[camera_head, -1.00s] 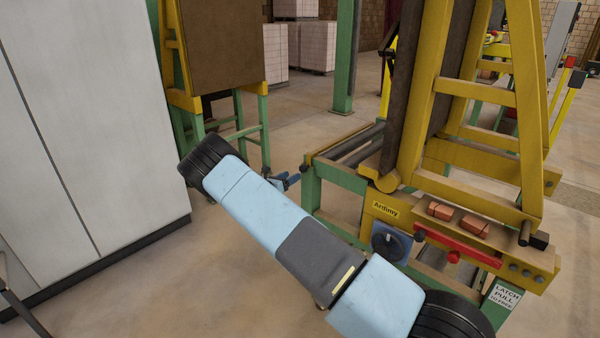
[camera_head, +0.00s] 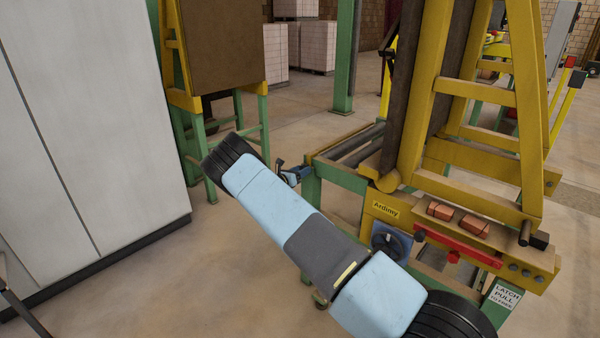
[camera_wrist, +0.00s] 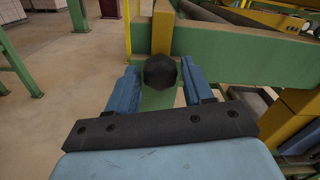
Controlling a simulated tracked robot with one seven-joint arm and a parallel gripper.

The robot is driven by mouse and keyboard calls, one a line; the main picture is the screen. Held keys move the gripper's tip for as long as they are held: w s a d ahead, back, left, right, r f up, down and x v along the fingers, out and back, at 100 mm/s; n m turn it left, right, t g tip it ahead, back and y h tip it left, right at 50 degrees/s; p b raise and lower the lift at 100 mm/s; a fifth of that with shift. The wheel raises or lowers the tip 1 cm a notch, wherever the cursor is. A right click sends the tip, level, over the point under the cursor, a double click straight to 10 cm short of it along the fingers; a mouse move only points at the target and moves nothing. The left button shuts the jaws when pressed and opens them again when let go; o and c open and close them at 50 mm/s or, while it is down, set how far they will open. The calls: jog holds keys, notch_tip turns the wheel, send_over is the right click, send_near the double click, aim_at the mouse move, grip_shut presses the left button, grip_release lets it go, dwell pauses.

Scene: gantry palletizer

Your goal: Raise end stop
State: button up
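In the wrist view, a round black knob (camera_wrist: 160,72) lies between the two blue fingers of my gripper (camera_wrist: 160,90). The fingers are apart, one on each side of it, and no clear contact shows. A yellow upright piece (camera_wrist: 162,30) stands just behind the knob, by the green conveyor frame (camera_wrist: 240,62). I cannot tell for sure whether these are the end stop. In the head view, my gripper (camera_head: 293,175) is at the left end of the roller conveyor (camera_head: 352,150), mostly behind my arm, and the knob cannot be made out clearly.
A yellow gantry frame (camera_head: 475,95) with a control panel, a blue rotary switch (camera_head: 391,241) and a red bar (camera_head: 458,248) stands to the right. A grey cabinet (camera_head: 95,120) stands at left. A green-legged stand (camera_head: 250,120) is behind my arm. Open floor lies between.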

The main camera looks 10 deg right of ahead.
grip_shut()
dwell(0.3)
jog(key=shift+w+a+r, duration=0.1)
jog(key=shift+r, duration=2.75)
jog(key=shift+c, duration=0.5)
grip_release()
jog(key=o, duration=0.4)
jog(key=shift+f, duration=0.1)
jog(key=shift+c, duration=0.2)
jog(key=v, duration=1.4)
